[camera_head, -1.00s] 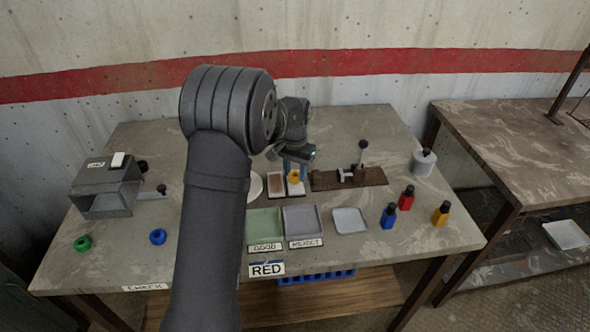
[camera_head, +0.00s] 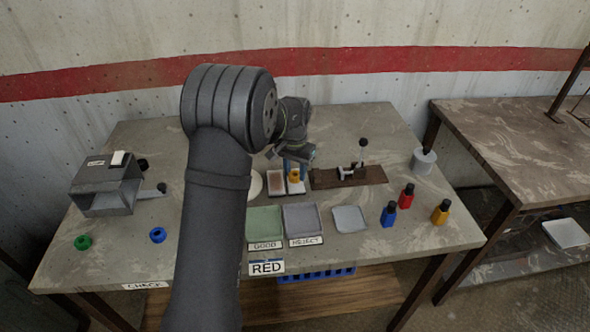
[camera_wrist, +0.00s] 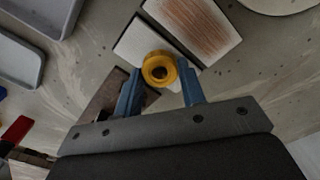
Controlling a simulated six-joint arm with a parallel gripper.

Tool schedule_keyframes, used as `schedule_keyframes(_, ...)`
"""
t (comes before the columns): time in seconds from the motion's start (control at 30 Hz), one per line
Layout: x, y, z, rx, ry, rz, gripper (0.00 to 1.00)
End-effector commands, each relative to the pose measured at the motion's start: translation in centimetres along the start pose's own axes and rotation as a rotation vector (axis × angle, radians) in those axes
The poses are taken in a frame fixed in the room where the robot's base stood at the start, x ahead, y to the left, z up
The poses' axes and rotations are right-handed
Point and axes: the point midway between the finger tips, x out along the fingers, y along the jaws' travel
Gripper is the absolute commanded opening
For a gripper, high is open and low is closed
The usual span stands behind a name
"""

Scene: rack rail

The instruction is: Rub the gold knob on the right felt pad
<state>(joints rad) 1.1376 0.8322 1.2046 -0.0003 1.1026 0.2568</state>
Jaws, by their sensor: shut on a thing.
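I cannot tell for sure whether the knob touches the felt. The left pad (camera_head: 277,184) beside it has reddish-brown streaks and is clear of the knob.
A dark wooden board (camera_head: 335,180) with a clamp-like fixture stands close on the right. A round white dish (camera_head: 255,184) is on the left. Green (camera_head: 264,224) and grey (camera_head: 302,219) trays lie in front. Red, blue and yellow bottles stand farther right.

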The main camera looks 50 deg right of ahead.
Motion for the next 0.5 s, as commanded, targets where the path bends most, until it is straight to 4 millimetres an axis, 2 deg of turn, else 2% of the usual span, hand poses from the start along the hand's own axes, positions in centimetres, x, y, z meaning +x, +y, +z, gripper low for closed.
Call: schedule_keyframes(0.5,0.15,0.39,0.55,0.000,-0.001,0.000,0.00)
